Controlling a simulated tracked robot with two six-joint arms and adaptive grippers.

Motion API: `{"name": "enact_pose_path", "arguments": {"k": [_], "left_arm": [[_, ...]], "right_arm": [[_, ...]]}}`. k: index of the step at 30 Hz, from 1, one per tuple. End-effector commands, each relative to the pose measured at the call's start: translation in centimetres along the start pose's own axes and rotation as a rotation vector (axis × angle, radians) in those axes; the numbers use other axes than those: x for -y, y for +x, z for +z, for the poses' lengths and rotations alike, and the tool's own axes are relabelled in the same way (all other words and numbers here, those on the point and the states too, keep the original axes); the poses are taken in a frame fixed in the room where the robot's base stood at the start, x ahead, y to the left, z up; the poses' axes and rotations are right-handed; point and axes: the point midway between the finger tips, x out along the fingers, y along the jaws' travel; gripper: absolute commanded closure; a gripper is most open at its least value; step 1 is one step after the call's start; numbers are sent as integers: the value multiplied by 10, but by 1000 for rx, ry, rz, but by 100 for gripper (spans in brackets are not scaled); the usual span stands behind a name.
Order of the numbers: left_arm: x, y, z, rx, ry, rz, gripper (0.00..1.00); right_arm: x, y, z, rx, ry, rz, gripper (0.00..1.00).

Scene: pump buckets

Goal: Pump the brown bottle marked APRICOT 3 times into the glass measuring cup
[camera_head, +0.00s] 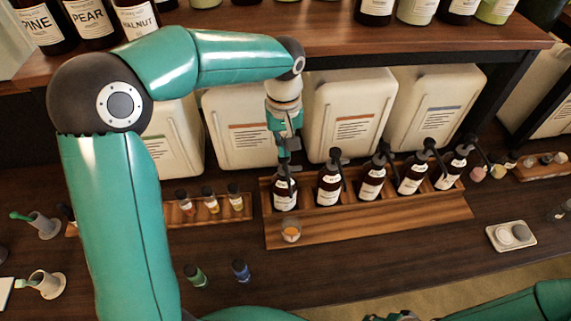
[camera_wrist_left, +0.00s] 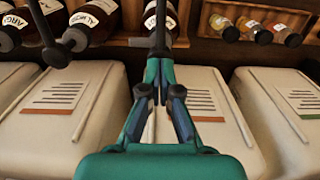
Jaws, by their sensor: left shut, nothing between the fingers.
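Several brown pump bottles with black pumps and white labels stand in a row in a wooden rack (camera_head: 380,228). The label words are too small to read surely, so I cannot tell which is APRICOT. My left gripper (camera_head: 287,160) is shut and empty, pointing down at the pump of the leftmost bottle (camera_head: 285,200); whether it touches is unclear. In the left wrist view my shut fingers (camera_wrist_left: 160,58) reach toward that bottle (camera_wrist_left: 167,20). The glass measuring cup (camera_head: 291,231) stands on the rack's front ledge before it, with something orange visible in it.
Large cream canisters (camera_head: 345,115) stand behind the rack. A shelf (camera_head: 330,35) with more bottles hangs above. Small vials (camera_head: 210,202) stand in a holder to the left; two more (camera_head: 240,271) stand in front. A white tray (camera_head: 496,243) lies right. The table before the rack is mostly clear.

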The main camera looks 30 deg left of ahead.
Motion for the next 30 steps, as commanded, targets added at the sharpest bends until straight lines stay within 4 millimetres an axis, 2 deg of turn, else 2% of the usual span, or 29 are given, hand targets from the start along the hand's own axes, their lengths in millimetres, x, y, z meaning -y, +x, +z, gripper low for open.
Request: {"name": "enact_pose_path", "arguments": {"k": [7, 14, 22, 30], "left_arm": [[0, 13, 0, 0, 0, 0, 100], [0, 14, 0, 0, 0, 0, 100], [0, 29, 0, 1, 0, -1, 100], [0, 22, 0, 2, 0, -2, 100]], "right_arm": [[-4, 10, 0, 0, 0, 0, 60], [-4, 11, 0, 0, 0, 0, 60], [-8, 22, 0, 0, 0, 0, 60], [-6, 15, 0, 0, 0, 0, 60]]}}
